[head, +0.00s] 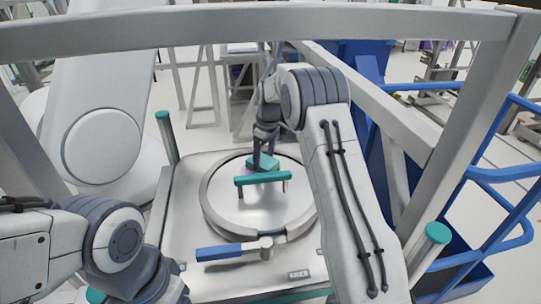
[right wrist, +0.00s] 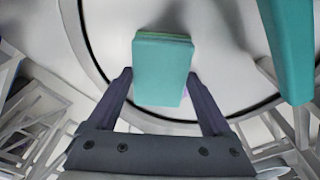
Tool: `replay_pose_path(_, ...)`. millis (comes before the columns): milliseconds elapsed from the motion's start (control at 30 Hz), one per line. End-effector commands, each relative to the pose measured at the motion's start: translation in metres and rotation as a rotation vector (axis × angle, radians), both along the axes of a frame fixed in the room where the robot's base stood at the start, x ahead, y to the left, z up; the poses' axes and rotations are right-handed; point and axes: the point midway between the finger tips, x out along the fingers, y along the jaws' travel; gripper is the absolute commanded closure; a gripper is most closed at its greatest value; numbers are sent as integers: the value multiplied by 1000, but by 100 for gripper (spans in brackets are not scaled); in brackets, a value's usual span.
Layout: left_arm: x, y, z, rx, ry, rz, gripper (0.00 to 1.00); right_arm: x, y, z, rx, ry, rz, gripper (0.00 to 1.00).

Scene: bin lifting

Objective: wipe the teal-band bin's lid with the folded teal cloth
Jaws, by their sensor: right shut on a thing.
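The folded teal cloth (head: 265,161) is between the fingers of my right gripper (head: 262,152), which is shut on it. The cloth is over the far part of the round grey lid (head: 238,207), behind the lid's teal handle bar (head: 262,178). In the right wrist view the cloth (right wrist: 162,68) shows as a teal block between the dark fingers, above the lid. I cannot tell whether it touches the lid. A small purple patch (right wrist: 183,92) shows at the cloth's edge, mostly hidden. My left gripper is out of view.
A ring surrounds the lid, with a blue-handled lever (head: 222,251) at its front. A grey frame bar (head: 250,34) crosses the top, and blue railings (head: 495,175) stand at the right.

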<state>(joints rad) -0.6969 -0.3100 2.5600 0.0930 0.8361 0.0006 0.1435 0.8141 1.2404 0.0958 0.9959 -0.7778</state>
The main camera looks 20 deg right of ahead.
Motion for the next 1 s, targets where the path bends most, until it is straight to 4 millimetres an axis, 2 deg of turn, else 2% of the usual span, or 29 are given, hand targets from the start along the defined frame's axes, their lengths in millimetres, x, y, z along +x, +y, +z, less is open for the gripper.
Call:
replay_pose_path(167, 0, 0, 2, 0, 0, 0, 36, 1, 6, 0, 0, 0, 1, 61)
replay_pose_path(500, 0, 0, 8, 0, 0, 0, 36, 7, 34, -2, 0, 0, 1, 61)
replay_pose_path(767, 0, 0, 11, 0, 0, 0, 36, 8, 43, -3, 1, 2, 1, 61)
replay_pose_path(1000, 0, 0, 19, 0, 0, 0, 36, 12, 64, -2, 2, 4, 2, 61)
